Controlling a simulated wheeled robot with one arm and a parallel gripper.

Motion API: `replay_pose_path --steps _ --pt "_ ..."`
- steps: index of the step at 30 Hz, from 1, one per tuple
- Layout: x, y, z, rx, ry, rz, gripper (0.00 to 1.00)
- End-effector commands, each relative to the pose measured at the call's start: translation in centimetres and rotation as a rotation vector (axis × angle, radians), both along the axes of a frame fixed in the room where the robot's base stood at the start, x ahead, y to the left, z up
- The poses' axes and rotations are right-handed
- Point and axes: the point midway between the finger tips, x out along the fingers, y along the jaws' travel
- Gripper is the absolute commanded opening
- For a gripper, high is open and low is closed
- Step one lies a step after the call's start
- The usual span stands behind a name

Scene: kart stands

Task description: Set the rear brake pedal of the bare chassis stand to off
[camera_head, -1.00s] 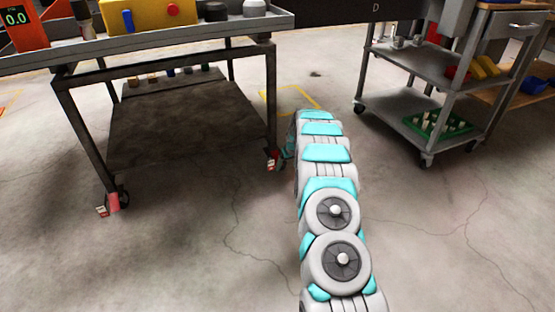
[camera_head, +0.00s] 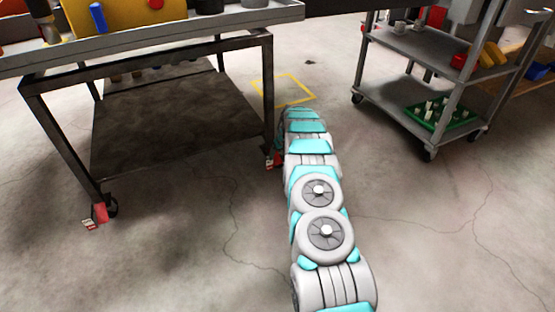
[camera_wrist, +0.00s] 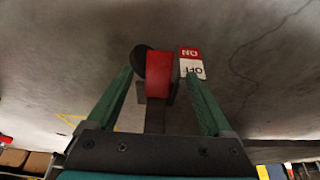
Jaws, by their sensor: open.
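A stand with a dark metal frame (camera_head: 150,60) is at the left in the head view. A red brake pedal (camera_head: 270,162) shows at its right leg, beside my arm. Another red pedal (camera_head: 100,213) is on its front left caster. In the wrist view, a red pedal (camera_wrist: 159,73) is beside a black wheel (camera_wrist: 139,60), with a red and white ON/OFF label (camera_wrist: 191,62) to its right, upside down. My gripper (camera_wrist: 160,77) is open, with its green fingers either side of the pedal; contact is unclear. I cannot tell the pedal's setting. The head view mostly hides my gripper.
The stand has a dark lower shelf (camera_head: 150,125) and a loaded grey top (camera_head: 240,20). A grey wheeled cart (camera_head: 395,95) with a green tray (camera_head: 440,112) stands at the right. Open concrete floor lies between, with a yellow floor marking (camera_head: 283,90).

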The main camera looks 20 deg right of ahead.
Motion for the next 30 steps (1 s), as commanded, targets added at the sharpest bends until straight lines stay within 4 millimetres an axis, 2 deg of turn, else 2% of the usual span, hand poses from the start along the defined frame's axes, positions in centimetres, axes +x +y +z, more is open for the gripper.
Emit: replay_pose_path --steps 7,14,25,30 --pt "1.1 0.1 -2.8 0.0 0.0 0.001 0.85" --pt "1.9 0.1 -4.4 -0.001 -0.002 0.001 0.85" --pt "2.1 0.1 -4.7 0.0 -0.002 0.0 0.85" --pt "2.1 0.1 -4.7 0.0 -0.003 0.001 0.67"
